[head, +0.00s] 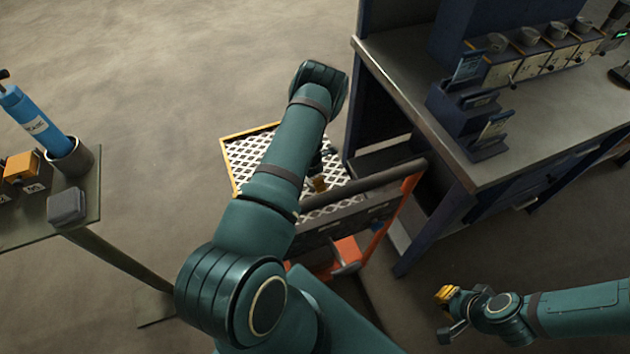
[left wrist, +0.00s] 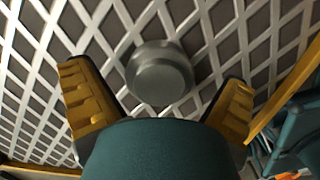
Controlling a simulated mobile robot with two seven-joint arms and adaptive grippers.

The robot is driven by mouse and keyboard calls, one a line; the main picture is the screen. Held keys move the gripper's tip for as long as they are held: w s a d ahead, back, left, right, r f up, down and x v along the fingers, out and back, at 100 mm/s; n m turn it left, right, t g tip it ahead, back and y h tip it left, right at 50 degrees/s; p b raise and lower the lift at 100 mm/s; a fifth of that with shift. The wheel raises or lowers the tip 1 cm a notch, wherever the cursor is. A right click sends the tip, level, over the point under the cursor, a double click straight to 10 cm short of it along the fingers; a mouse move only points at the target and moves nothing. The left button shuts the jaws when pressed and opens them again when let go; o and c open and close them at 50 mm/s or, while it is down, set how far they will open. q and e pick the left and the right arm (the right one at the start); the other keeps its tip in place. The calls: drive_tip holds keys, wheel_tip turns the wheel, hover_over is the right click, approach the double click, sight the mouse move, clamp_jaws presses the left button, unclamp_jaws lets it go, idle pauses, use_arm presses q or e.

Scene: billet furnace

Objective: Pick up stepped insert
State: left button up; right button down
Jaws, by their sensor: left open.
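The stepped insert (left wrist: 160,76) is a grey round piece with two stepped diameters. In the left wrist view it sits on a white lattice surface. My left gripper (left wrist: 155,82) is open, with one yellow finger on each side of the insert and a visible gap to both. In the head view my left arm hides the insert, and only a small yellow bit of the left gripper (head: 319,183) shows beside the arm. My right gripper (head: 446,306) is at the lower right, away from the cart; its jaw opening is unclear.
The lattice-topped cart (head: 243,150) has a yellow rim and a dark handle bar (head: 375,182). A workbench (head: 425,85) with a blue-black rack stands close on its right. A side table (head: 85,200) with a blue canister (head: 32,120) is at the left. Open floor lies between.

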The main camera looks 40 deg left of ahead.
use_arm(q)
drive_tip(key=shift+r, duration=0.1)
drive_tip(key=c, duration=1.4)
